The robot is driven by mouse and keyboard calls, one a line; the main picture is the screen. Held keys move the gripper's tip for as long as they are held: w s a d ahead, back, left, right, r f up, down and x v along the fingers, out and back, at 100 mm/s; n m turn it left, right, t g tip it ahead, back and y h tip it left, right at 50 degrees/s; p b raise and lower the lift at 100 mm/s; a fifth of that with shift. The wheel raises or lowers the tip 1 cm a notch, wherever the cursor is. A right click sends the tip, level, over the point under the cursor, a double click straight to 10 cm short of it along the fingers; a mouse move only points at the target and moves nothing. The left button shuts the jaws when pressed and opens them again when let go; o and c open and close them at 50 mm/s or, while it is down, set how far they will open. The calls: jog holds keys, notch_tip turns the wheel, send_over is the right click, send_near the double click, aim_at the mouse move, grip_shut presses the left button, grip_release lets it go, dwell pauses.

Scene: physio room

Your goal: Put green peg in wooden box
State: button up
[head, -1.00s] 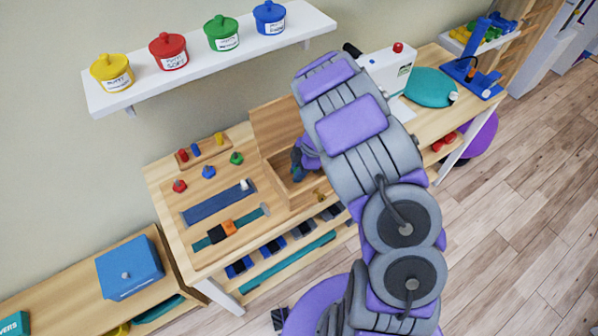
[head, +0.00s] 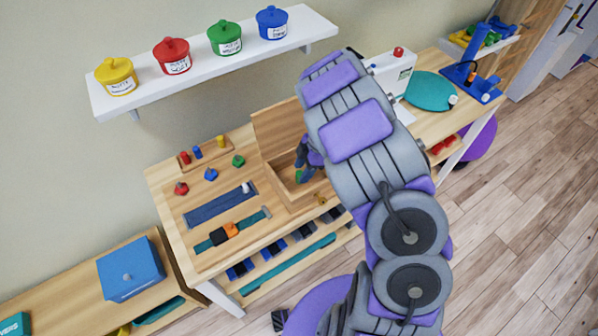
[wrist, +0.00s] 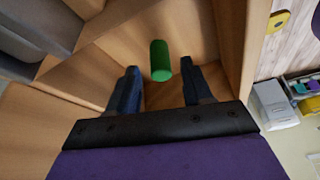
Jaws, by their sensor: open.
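The green peg (wrist: 160,60) lies inside the wooden box in the wrist view, just beyond my fingertips and between their lines. A small bit of green (head: 298,176) shows beside my gripper in the head view. The wooden box (head: 277,131) stands on the table with its lid raised at the back; its floor (wrist: 183,30) and walls fill much of the wrist view. My gripper (wrist: 160,85) is open, its two dark blue fingers inside the box and apart from the peg. In the head view my gripper (head: 309,160) is partly hidden by my arm.
A peg rack (head: 203,153) with red, blue and yellow pegs stands left of the box. Knobs, a blue strap (head: 220,206) and a teal strap (head: 232,232) lie in front of it. A white machine (head: 392,76) stands to the right. A shelf (head: 215,62) with lidded pots hangs above.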

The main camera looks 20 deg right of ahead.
jog(key=p+v, duration=0.2)
jog(key=v, duration=0.7)
jog(key=shift+d, duration=0.15)
jog(key=shift+d, duration=0.35)
